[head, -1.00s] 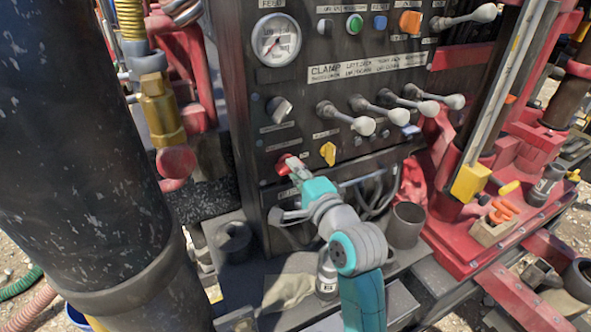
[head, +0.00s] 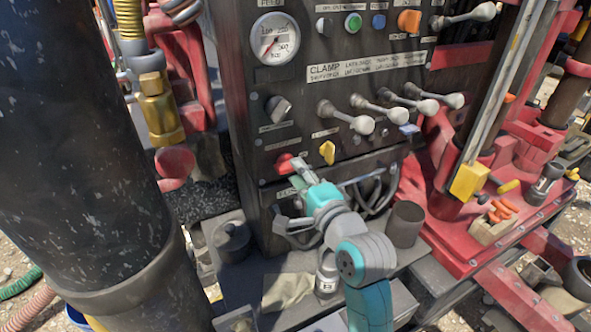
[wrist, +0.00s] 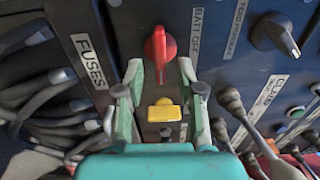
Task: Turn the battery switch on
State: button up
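The red battery switch (head: 285,163) is on the lower left of the dark control panel. My gripper (head: 301,174) is in front of the panel, just right of the switch. In the wrist view my gripper (wrist: 160,70) is open, its fingers apart on either side of the handle's lower end. No finger visibly touches the handle. The exact depth gap is unclear.
A yellow knob (head: 327,152) is right of the switch; it shows between my fingers in the wrist view (wrist: 163,112). A grey knob (head: 279,108) and several clamp levers (head: 345,117) are above. Hoses and cables (wrist: 45,100) are by the FUSES label.

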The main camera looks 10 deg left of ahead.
jog(key=v, duration=1)
jog(key=s+d+f+n+h, duration=0.2)
jog(key=s+d+f+h, duration=0.1)
jog(key=s+d+f, duration=0.6)
jog(key=s+d+f+n+h, duration=0.1)
jog(key=s+d+f+h, duration=0.4)
jog(key=f, duration=0.6)
jog(key=s+d+f+n+h, duration=0.1)
jog(key=s+n, duration=0.3)
jog(key=s, duration=0.9)
jog(key=s+d+f+n+h, duration=0.1)
jog(key=s+d+n, duration=0.3)
jog(key=s, duration=0.9)
jog(key=shift+f, duration=0.25)
